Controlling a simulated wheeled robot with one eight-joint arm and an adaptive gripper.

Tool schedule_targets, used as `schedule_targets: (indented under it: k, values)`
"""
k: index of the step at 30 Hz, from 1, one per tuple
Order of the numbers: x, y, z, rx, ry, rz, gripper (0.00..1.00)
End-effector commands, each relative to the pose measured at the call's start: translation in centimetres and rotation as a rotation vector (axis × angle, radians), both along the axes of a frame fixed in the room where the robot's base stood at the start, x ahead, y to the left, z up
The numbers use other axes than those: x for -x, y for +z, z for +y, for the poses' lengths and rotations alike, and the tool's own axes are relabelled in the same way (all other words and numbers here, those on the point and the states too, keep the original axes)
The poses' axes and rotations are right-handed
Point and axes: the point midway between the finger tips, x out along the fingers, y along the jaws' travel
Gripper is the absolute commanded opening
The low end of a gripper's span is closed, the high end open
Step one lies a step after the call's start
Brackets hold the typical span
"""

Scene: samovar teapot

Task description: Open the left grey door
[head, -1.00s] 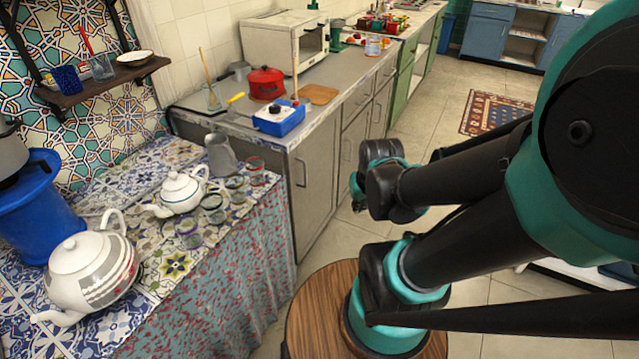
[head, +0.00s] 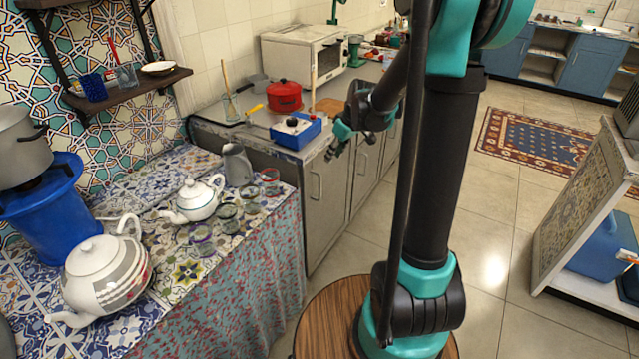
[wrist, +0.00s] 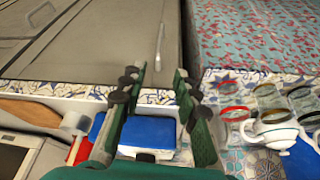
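The left grey door (head: 325,215) is shut in the lower cabinet, beside the patterned tablecloth. Its upright metal handle (head: 316,187) is near its upper left edge. My gripper (head: 335,151) is in front of the cabinet, close to the counter's front edge. In the wrist view my gripper (wrist: 160,76) is open, its two fingers spread with nothing between them. The handle (wrist: 160,42) shows beyond the fingertips, roughly in line with the gap. The fingers look apart from it. The door (wrist: 125,45) fills much of the upper part of that view.
On the counter are a blue box (head: 295,131), a red pot (head: 285,96) and a white oven (head: 305,52). The clothed table (head: 235,285) with teapots and glasses adjoins the cabinet. A round wooden stool (head: 325,310) stands in front.

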Motion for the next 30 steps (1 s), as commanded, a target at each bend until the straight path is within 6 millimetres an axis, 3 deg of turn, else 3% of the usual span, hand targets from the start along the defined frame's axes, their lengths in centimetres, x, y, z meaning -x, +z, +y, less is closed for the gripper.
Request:
schedule_targets:
  k: [8,30]
  values:
    - [-1.0,-1.9,0.6,0.0,0.012,-0.001,0.31]
    - [-4.2,-12.6,3.6,0.0,0.01,-0.001,0.31]
